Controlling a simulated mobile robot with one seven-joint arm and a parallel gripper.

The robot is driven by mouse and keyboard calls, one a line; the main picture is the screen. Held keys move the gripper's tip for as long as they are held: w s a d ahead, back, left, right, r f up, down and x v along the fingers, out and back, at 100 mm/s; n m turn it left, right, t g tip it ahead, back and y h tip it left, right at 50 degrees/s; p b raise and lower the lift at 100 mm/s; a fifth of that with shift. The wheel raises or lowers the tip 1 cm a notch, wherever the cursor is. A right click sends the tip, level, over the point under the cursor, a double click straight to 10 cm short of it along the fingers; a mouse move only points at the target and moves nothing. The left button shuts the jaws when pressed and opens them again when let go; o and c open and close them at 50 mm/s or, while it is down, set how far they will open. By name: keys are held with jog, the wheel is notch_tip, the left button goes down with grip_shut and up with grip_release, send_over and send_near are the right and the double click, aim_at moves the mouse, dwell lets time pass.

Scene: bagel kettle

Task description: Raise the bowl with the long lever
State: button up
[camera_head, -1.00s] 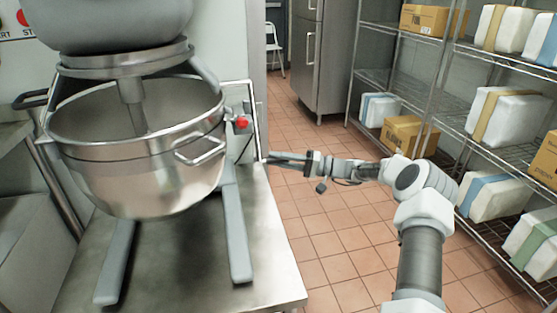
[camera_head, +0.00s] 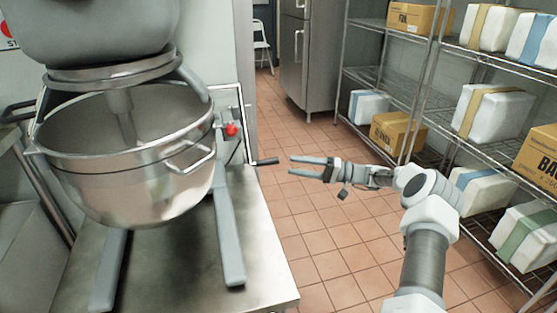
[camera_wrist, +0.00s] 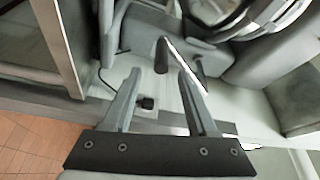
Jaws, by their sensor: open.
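The steel mixing bowl (camera_head: 130,187) hangs in the mixer's arms at the left of the head view, under the mixer head (camera_head: 95,30). The long lever (camera_head: 243,125) is a thin bright rod at the mixer's right side, with a dark handle (camera_head: 266,161) at its lower end pointing right. My gripper (camera_head: 294,167) is open and empty, just right of the handle, with a small gap between. In the wrist view my open fingers (camera_wrist: 159,72) point toward the mixer, and a dark handle end (camera_wrist: 161,55) shows just beyond and between the tips.
The mixer stands on a steel table (camera_head: 180,255) whose right edge lies below the lever. A red knob (camera_head: 232,130) sits beside the lever. Wire shelves with boxes (camera_head: 398,133) stand at the right. The tiled floor (camera_head: 300,225) between is clear.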

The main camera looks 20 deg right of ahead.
jog(key=v, duration=0.8)
jog(key=shift+p, duration=0.45)
